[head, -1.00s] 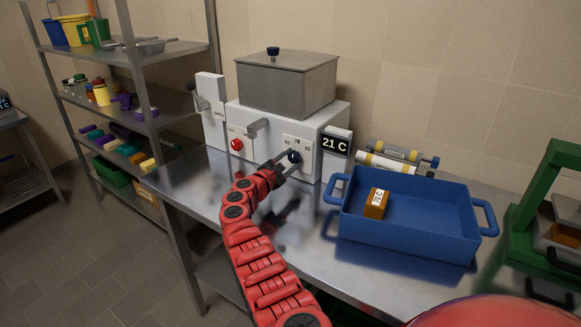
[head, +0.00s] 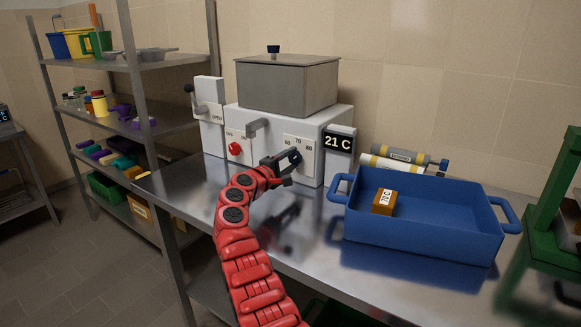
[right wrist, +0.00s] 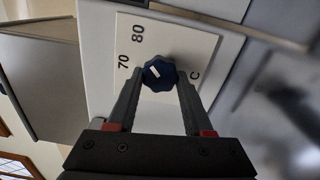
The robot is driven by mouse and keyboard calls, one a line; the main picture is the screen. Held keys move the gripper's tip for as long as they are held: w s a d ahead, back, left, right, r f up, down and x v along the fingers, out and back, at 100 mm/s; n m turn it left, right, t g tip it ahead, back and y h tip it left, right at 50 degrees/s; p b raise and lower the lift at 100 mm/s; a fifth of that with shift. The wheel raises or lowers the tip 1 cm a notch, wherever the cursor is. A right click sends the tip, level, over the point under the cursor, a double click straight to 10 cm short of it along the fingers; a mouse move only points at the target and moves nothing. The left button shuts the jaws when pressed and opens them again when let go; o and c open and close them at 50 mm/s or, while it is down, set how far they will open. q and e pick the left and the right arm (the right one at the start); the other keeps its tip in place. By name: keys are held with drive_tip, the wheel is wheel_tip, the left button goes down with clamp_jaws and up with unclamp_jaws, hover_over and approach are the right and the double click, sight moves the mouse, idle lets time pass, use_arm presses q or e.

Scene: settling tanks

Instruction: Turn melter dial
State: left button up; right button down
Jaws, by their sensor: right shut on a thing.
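The melter (head: 318,122) is a white box on the steel table, with a grey lidded tank (head: 288,85) on top. Its dark blue dial (head: 295,156) sits on a front plate marked 60, 70 and 80. My right gripper (head: 291,160) is at the dial, its fingers hiding part of it. In the right wrist view, the dial (right wrist: 159,74) is between the tips of my right gripper (right wrist: 159,80), which is shut on it. A short white mark on the dial slants toward the 70 side. My left gripper is not in view.
A display (head: 339,141) beside the melter reads 21 C. A red knob (head: 235,149) and grey lever sit left of the dial. A blue tray (head: 420,238) at right holds an orange block (head: 384,202) labelled 70 C. A green frame (head: 556,205) stands far right.

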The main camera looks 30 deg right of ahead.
drive_tip(key=shift+f, duration=0.1)
idle(0.3)
drive_tip(key=shift+c, duration=1.5)
unclamp_jaws()
drive_tip(key=shift+a, duration=0.1)
drive_tip(key=p+v, duration=0.1)
drive_tip(key=v, duration=1.6)
drive_tip(key=shift+s+a, duration=0.1)
drive_tip(key=shift+s, duration=0.05)
